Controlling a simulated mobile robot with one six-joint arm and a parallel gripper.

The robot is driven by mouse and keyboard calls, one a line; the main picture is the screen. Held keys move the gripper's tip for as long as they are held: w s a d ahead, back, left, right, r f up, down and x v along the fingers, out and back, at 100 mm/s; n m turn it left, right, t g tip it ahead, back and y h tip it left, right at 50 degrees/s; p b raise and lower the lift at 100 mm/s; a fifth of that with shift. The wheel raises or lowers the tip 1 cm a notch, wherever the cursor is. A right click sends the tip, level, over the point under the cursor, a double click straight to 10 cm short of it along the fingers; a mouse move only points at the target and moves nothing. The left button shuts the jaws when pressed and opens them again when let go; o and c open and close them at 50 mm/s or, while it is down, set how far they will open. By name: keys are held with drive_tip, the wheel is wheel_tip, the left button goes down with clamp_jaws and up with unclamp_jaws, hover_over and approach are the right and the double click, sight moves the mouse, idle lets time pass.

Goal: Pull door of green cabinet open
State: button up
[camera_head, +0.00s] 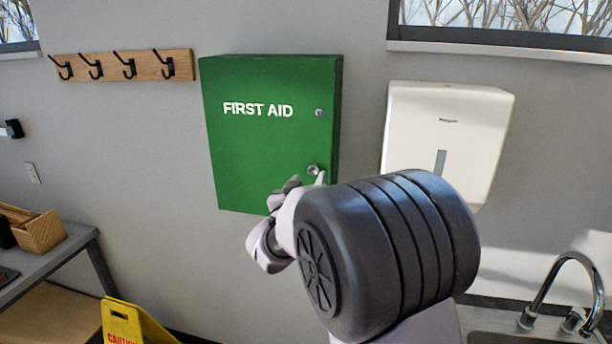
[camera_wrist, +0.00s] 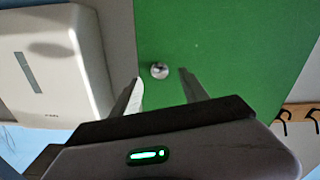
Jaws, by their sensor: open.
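The green cabinet (camera_head: 262,140) marked FIRST AID hangs on the wall, its door shut. A round silver knob (camera_head: 313,170) sits low on the door's right side, and a smaller round metal fitting (camera_head: 320,113) is above it. My gripper (camera_head: 307,180) is open at the lower knob. In the wrist view the same knob (camera_wrist: 159,71) shows between the two spread fingertips (camera_wrist: 161,76), at or just beyond their tips. I see no finger closed on it. My arm hides the cabinet's lower right corner in the head view.
A white dispenser (camera_head: 447,135) hangs close to the right of the cabinet. A wooden hook rack (camera_head: 125,66) is to the left. Below are a grey table (camera_head: 70,245), a yellow caution sign (camera_head: 130,322) and a sink tap (camera_head: 570,262). The wall under the rack is clear.

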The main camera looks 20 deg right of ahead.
sight(312, 172)
drive_tip(key=shift+x, duration=2)
drive_tip(key=shift+c, duration=0.4)
clamp_jaws()
